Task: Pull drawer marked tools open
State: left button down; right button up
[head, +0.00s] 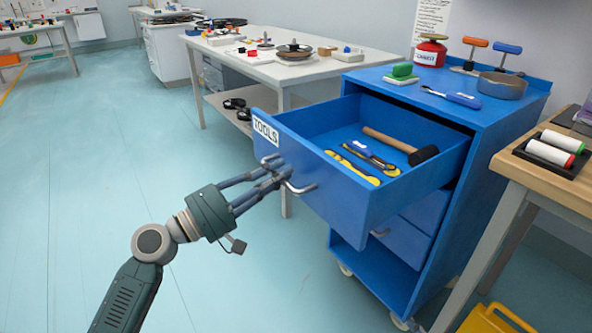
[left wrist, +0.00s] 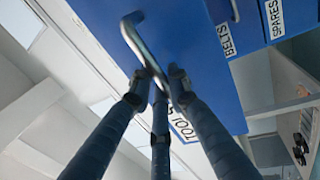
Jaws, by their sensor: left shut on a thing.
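The drawer marked TOOLS (head: 345,200) is the top drawer of a blue cabinet (head: 515,118) and stands pulled well out. A hammer and yellow-and-black tools lie inside it. My left gripper (head: 277,172) is at the drawer's front, shut on its metal handle (head: 300,187). In the left wrist view the fingers (left wrist: 160,90) close around the handle (left wrist: 140,42), and the TOOLS label (left wrist: 182,125) is partly hidden behind them. My right gripper is in neither view.
Lower drawers, labelled BELTS (left wrist: 226,40) and SPARES (left wrist: 275,18), look shut. A white table (head: 345,66) stands behind the drawer and a wooden table (head: 540,178) stands right of the cabinet. A yellow object (head: 490,320) is on the floor. The floor at left is clear.

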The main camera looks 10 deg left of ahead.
pick_arm(q)
jog(key=shift+v, duration=1.1)
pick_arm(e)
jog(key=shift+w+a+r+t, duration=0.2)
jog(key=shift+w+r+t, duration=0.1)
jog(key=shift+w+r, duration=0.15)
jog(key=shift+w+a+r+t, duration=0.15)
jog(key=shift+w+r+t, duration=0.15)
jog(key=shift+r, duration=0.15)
pick_arm(q)
jog(key=shift+d+f, duration=0.1)
jog(key=shift+d, duration=0.05)
jog(key=c, duration=1.7)
grip_release()
jog(key=v, duration=1.2)
jog(key=shift+s, duration=0.1)
